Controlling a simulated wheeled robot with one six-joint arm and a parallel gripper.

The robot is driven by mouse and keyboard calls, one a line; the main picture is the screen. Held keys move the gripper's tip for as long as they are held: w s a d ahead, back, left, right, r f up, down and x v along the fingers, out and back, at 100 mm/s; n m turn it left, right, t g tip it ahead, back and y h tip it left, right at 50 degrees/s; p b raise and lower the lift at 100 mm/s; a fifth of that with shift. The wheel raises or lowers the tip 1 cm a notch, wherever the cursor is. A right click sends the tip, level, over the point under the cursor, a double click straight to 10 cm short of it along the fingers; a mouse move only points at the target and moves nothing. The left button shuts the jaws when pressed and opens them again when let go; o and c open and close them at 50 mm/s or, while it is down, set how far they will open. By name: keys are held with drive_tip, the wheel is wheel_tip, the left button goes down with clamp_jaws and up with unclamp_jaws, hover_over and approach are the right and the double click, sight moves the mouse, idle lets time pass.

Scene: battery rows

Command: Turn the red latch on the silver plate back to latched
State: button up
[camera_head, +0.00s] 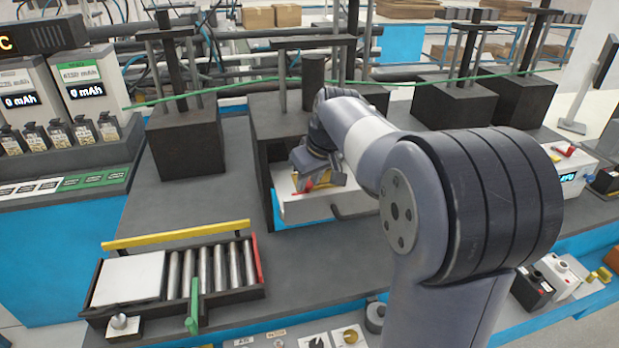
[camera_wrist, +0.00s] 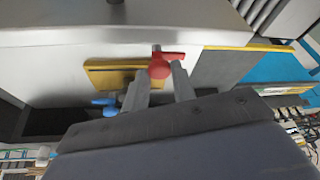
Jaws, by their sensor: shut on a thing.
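The red latch (camera_wrist: 160,66) shows in the wrist view, with a short arm pointing right across the picture. My gripper (camera_wrist: 161,80) is shut on it, one finger on each side, and the fingers hide its lower part. The silver plate (camera_wrist: 60,62) spreads behind the latch, with a yellow panel (camera_wrist: 112,76) to the latch's left. In the head view, my gripper (camera_head: 312,183) is over the light box under the middle dark press. A bit of red shows at its fingertips; the latch's exact angle cannot be told there.
A blue knob (camera_wrist: 106,102) sits just left of my fingers in the wrist view. A roller tray (camera_head: 175,280) with a green lever (camera_head: 193,305) stands at front left. Dark press blocks (camera_head: 187,135) flank the workplace. Bare grey bench (camera_head: 215,195) lies left of my gripper.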

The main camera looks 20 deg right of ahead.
drive_tip(key=shift+m, duration=0.4)
drive_tip(key=m, duration=0.1)
drive_tip(key=m+h, duration=0.1)
drive_tip(key=m, duration=0.1)
drive_tip(key=shift+a+m+h+p, duration=0.25)
drive_tip(key=shift+m+h+p, duration=0.05)
drive_tip(key=shift+m+h, duration=0.1)
drive_tip(key=m+h, duration=0.1)
drive_tip(key=m, duration=0.3)
drive_tip(key=shift+a+m+h, duration=0.15)
drive_tip(key=shift+m+h, duration=0.15)
drive_tip(key=shift+h, duration=0.1)
drive_tip(key=m, duration=0.2)
drive_tip(key=m+g+h, duration=0.1)
drive_tip(key=m, duration=0.1)
drive_tip(key=shift+w+a+h, duration=0.15)
drive_tip(key=shift+h, duration=0.15)
drive_tip(key=m+g, duration=0.1)
drive_tip(key=m, duration=0.3)
drive_tip(key=shift+w+h+p, duration=0.1)
drive_tip(key=shift+h+p, duration=0.25)
drive_tip(key=shift+h, duration=0.05)
drive_tip(key=shift+m+g, duration=0.3)
drive_tip(key=shift+m, duration=0.1)
drive_tip(key=o, duration=1)
